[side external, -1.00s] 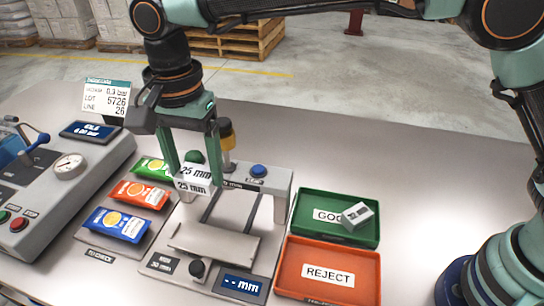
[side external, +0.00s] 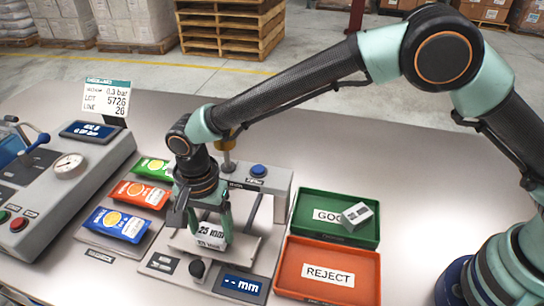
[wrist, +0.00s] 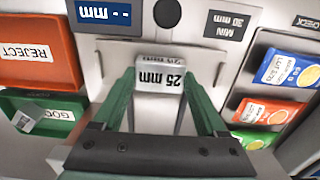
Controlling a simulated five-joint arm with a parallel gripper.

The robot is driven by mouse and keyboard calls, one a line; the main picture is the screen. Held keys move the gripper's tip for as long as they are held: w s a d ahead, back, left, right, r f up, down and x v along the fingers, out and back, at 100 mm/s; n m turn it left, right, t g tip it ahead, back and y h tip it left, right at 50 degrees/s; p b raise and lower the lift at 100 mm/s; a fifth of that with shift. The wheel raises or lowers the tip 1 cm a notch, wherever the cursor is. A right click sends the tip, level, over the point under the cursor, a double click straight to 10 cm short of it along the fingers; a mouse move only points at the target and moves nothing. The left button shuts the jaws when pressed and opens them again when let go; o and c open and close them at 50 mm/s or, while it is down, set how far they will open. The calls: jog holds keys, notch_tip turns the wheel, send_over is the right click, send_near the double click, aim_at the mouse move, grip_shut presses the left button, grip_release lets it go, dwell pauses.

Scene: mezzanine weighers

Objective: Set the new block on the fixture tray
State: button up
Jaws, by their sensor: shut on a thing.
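My gripper (side external: 209,236) is shut on a white block marked "25 mm" (side external: 211,231), its label facing the side camera. The block is low over the pale fixture tray (side external: 243,248) of the measuring device. I cannot tell whether its underside touches the tray. In the wrist view the block (wrist: 160,77) sits between the green fingers, with the tray (wrist: 112,54) around and beyond it. The device's display (side external: 241,284) reads "-- mm".
A green GOOD tray (side external: 308,230) holding a grey-white block (side external: 357,216) and a red REJECT tray (side external: 350,290) stand right of the device. Several juice pouches (side external: 122,224) lie left. A blue button (side external: 258,171) and a yellow-topped post (side external: 228,160) are behind.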

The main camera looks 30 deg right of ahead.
aim_at(212, 232)
jog(key=shift+f, duration=0.15)
jog(key=o, duration=1.4)
jog(key=shift+f, duration=0.1)
jog(key=shift+o, duration=0.2)
notch_tip(212, 232, up, 12)
jog(key=w+d+r+n, duration=0.2)
jog(key=d+r, duration=0.3)
jog(key=d, duration=0.4)
jog(key=s+d+r+n+t, duration=0.1)
jog(key=s+d+n+t, duration=0.1)
jog(key=d, duration=0.7)
jog(key=s+d+r+n+t, duration=0.1)
jog(key=s+d+n, duration=0.1)
jog(key=s+d, duration=0.3)
jog(key=s+d+r+n+t, duration=0.1)
jog(key=s+d+n+t, duration=0.1)
jog(key=d, duration=1.1)
jog(key=shift+s+d+r+n+t, duration=0.2)
jog(key=shift+s+r+n+t, duration=0.25)
jog(key=shift+s, duration=0.35)
